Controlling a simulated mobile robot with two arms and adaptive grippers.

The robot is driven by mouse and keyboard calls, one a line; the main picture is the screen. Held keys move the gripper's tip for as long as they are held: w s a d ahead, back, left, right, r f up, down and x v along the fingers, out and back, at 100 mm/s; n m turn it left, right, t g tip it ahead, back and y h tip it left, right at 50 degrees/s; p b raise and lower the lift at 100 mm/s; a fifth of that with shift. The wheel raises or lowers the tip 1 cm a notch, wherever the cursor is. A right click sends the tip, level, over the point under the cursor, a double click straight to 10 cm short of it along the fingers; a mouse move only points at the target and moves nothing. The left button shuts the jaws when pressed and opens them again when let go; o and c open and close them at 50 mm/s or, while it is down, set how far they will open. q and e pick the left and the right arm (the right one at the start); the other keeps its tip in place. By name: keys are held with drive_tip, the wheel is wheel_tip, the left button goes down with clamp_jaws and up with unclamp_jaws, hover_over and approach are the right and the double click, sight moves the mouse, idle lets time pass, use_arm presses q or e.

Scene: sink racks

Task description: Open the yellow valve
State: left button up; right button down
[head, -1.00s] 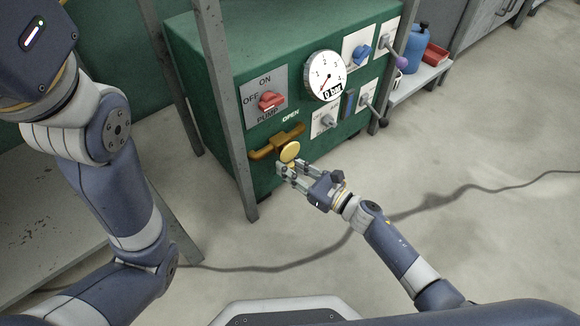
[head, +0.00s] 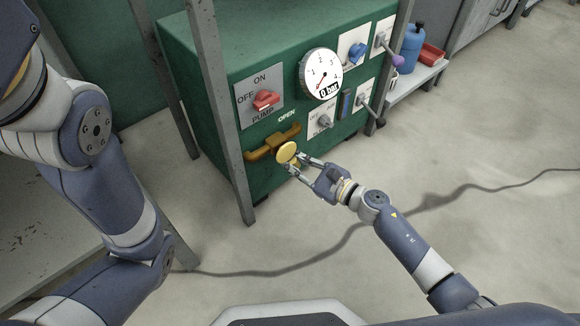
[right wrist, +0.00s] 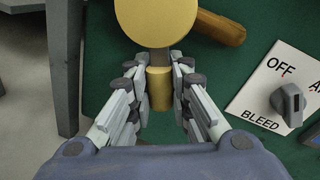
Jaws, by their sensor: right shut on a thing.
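The yellow valve has a round yellow disc (head: 287,152) in front of an orange-yellow pipe (head: 260,153) on the green cabinet, below the word OPEN. In the right wrist view the disc (right wrist: 157,18) fills the top, with a short yellow cylinder (right wrist: 159,90) below it. My right gripper (head: 295,166) is at the disc's lower right side. My left gripper is out of view; only the left arm shows.
The cabinet carries a red pump switch (head: 266,99), a gauge (head: 320,74) reading 0 bar, a blue knob (head: 357,51) and a grey bleed knob (right wrist: 288,103). A grey post (head: 220,110) stands left of the valve. A cable (head: 300,262) crosses the open floor.

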drive_tip(key=shift+w+d+r+n+h, duration=0.2)
drive_tip(key=shift+d+n, duration=0.1)
drive_tip(key=shift+n, duration=0.25)
drive_tip(key=shift+w+d+r+n+h, duration=0.15)
drive_tip(key=shift+d+n, duration=0.1)
drive_tip(key=shift+n, duration=0.3)
drive_tip(key=c, duration=1.4)
unclamp_jaws()
drive_tip(key=shift+c, duration=0.2)
drive_tip(key=v, duration=1.2)
